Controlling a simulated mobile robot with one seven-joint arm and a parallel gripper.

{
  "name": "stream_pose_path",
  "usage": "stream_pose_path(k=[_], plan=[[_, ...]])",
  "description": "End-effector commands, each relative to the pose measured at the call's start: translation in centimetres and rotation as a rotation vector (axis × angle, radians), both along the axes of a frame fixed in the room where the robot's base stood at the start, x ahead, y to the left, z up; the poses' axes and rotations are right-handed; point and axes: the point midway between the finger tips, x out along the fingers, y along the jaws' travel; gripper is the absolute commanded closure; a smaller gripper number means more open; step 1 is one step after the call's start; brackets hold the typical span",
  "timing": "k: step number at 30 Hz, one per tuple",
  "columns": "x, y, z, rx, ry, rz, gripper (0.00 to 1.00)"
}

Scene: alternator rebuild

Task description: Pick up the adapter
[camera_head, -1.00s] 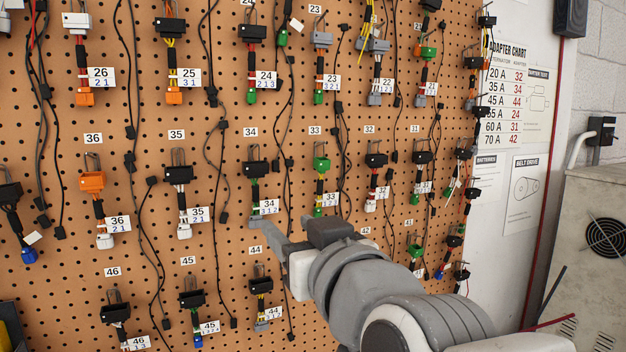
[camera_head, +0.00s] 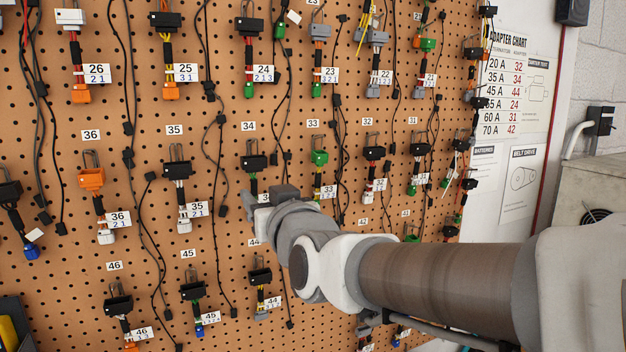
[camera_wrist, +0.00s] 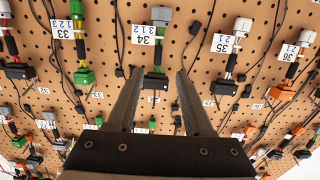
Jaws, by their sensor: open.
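The adapter labelled 34 (camera_head: 254,162) hangs on a metal hook on the pegboard, with a black connector on top and wires below. In the head view, my gripper (camera_head: 264,197) is right at its lower part and hides its tag and lower end. In the wrist view, which is upside down, adapter 34 (camera_wrist: 155,83) appears between and beyond the fingers. Its tag and its grey end connector show there. My gripper (camera_wrist: 160,73) is open, with one finger on each side of the adapter and nothing held. I cannot tell how far the fingertips are from the board.
Adapter 35 (camera_head: 178,172) hangs to the left and adapter 33 (camera_head: 319,158) to the right. Adapter 44 (camera_head: 260,276) hangs below. Loose black cables (camera_head: 285,120) hang between the columns. An adapter chart (camera_head: 507,95) is on the right wall.

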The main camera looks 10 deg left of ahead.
Motion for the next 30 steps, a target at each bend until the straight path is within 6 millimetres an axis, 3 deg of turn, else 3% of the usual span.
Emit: stream_pose_path(k=[7,18,27,30], plan=[[1.1,0.6,0.1,0.000,0.000,0.000,0.49],[4.7,2.5,0.2,0.000,0.000,0.000,0.49],[5.0,2.6,0.1,0.001,-0.001,0.000,0.49],[5.0,2.6,0.1,0.000,0.000,0.000,0.65]])
